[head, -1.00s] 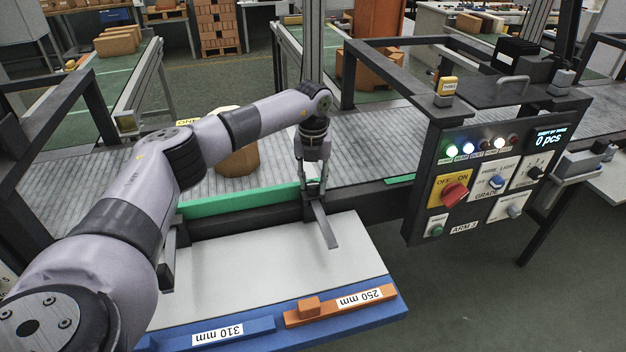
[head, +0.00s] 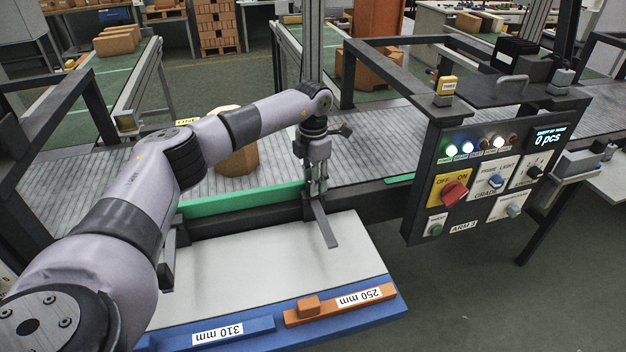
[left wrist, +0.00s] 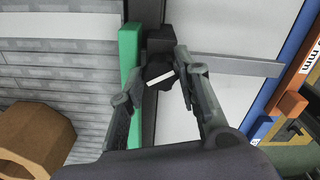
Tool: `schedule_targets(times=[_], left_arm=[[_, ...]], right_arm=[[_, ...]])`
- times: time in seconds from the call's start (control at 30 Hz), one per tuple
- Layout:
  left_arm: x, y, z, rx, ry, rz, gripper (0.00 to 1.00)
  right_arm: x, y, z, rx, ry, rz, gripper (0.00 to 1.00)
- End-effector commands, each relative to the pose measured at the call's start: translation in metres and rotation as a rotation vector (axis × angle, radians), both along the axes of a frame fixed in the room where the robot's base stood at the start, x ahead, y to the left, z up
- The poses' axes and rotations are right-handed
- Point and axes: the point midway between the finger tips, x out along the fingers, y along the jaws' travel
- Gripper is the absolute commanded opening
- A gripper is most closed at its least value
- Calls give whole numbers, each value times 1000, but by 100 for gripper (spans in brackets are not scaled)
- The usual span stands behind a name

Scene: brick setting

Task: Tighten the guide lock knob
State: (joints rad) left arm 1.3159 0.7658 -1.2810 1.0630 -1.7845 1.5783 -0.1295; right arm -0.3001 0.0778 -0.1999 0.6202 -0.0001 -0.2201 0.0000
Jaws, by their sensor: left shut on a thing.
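My left gripper (head: 318,188) points down at the front rail of the conveyor, at the right end of a green strip (head: 245,199). In the left wrist view its two fingers (left wrist: 157,72) stand on either side of a black knob (left wrist: 158,70) with a white line across it, and they are shut on it. The line looks slanted there. In the head view the fingers hide the knob. A grey guide bar (head: 325,226) reaches from under the gripper over the pale plate (head: 270,262). My right gripper is in neither view.
A blue-edged board at the front holds an orange 250 mm block (head: 340,304) and a blue 310 mm block (head: 220,332). A control panel (head: 490,180) stands at the right. A brown piece (head: 238,158) sits on the conveyor behind my arm.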

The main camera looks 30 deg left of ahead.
Motion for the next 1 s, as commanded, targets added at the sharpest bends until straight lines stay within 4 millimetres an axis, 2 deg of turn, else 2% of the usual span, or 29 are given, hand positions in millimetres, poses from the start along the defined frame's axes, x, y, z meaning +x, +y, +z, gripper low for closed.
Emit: schedule_targets(times=[0.7, 1.0], left_arm=[[0, -1, 1, -1, -3, -673, 3], [0, -1, 1, 0, -4, -895, 3]], right_arm=[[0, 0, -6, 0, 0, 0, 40], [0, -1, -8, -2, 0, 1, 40]])
